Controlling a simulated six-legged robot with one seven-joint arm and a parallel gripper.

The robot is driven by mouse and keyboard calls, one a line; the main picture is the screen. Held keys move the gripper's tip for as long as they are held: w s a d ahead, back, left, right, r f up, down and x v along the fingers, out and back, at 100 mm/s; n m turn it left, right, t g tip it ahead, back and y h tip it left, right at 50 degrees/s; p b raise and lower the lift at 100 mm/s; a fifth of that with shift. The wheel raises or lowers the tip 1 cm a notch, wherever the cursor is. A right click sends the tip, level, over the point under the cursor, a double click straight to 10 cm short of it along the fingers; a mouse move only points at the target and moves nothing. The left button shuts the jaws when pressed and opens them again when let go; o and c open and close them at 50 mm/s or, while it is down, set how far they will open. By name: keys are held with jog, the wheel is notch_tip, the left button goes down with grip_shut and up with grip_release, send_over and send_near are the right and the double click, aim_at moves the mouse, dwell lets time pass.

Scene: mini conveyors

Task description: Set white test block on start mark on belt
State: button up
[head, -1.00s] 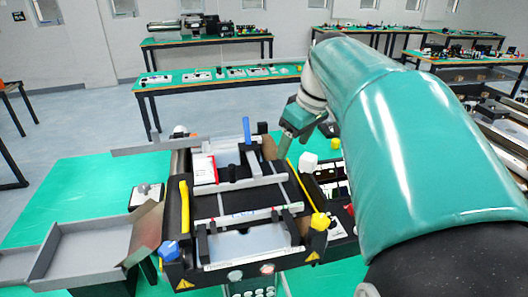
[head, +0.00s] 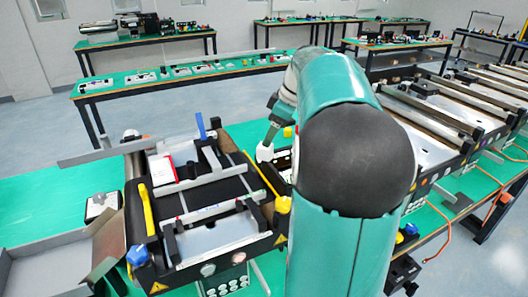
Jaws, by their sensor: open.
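The white test block (head: 264,153) stands just right of the near mini conveyor, at the left edge of a dark panel. My gripper (head: 268,138) points down right above the block; its fingers are small, and I cannot tell whether they touch it. The jaws are open. The black belt (head: 232,187) runs between the conveyor's side rails, with grey bars across it. I cannot pick out the start mark for certain.
A blue upright lever (head: 201,126), a yellow handle (head: 147,209) and a red-and-white box (head: 162,169) stand on the conveyor. A grey tray (head: 50,262) lies at left. More conveyors (head: 450,115) line the right side.

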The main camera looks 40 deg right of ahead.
aim_at(265, 151)
jog(key=shift+a+x, duration=0.15)
jog(key=shift+x, duration=1.2)
jog(key=shift+a+x, duration=0.2)
jog(key=shift+x, duration=1.2)
jog(key=shift+s+r, duration=0.1)
jog(key=c, duration=1.2)
jog(key=shift+o, duration=0.2)
jog(key=shift+r, duration=0.1)
